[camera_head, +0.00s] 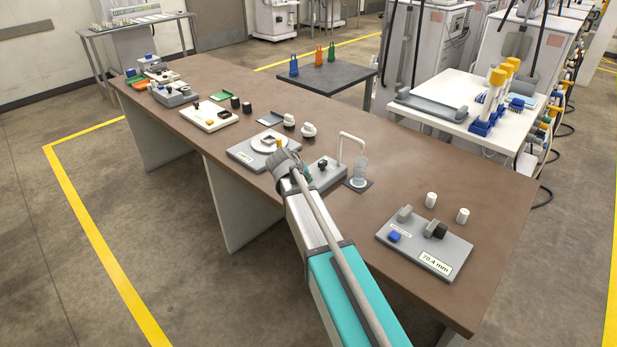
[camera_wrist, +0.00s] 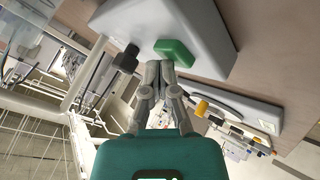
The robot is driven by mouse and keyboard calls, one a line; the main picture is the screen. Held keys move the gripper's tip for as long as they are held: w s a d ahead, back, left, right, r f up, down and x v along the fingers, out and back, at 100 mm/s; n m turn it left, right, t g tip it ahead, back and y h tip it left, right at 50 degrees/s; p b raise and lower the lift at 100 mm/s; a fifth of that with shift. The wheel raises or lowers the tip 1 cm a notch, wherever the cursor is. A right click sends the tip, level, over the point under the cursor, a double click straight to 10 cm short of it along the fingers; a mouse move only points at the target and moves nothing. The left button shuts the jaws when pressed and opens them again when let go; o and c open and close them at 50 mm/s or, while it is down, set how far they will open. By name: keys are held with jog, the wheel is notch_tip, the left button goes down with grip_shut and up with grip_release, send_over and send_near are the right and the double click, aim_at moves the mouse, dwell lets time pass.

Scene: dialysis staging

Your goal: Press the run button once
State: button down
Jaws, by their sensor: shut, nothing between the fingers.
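A green button (camera_wrist: 175,53) stands on the sloping face of a grey box (camera_wrist: 195,25) in the wrist view. A black knob (camera_wrist: 127,58) is on the same box, left of the button. My gripper (camera_wrist: 158,68) is shut and empty, its fingertips just below and left of the button in that picture. I cannot tell whether they touch it. In the head view my gripper (camera_head: 286,163) is over the middle of the brown bench, beside the grey box (camera_head: 329,174) and covering part of it. No label reading "run" can be made out.
On the bench (camera_head: 390,170), a device with a white disc (camera_head: 265,144) stands left of my gripper. A white hooked stand (camera_head: 352,150) is just right of the box. A grey gauge unit (camera_head: 425,246) lies farther right. Bare bench separates the stand and gauge.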

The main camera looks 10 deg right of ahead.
jog(key=shift+r, duration=0.15)
jog(key=shift+r+p, duration=0.8)
jog(key=shift+p, duration=0.1)
jog(key=shift+r, duration=0.1)
jog(key=shift+r+p, duration=2.4)
jog(key=shift+p, duration=0.1)
jog(key=s+f+g+y+p, duration=0.2)
jog(key=s+g+y, duration=0.4)
jog(key=s, duration=2.2)
jog(key=shift+s+d+m+g+p, duration=0.3)
jog(key=shift+s+d+g+p, duration=0.1)
jog(key=shift+p, duration=0.3)
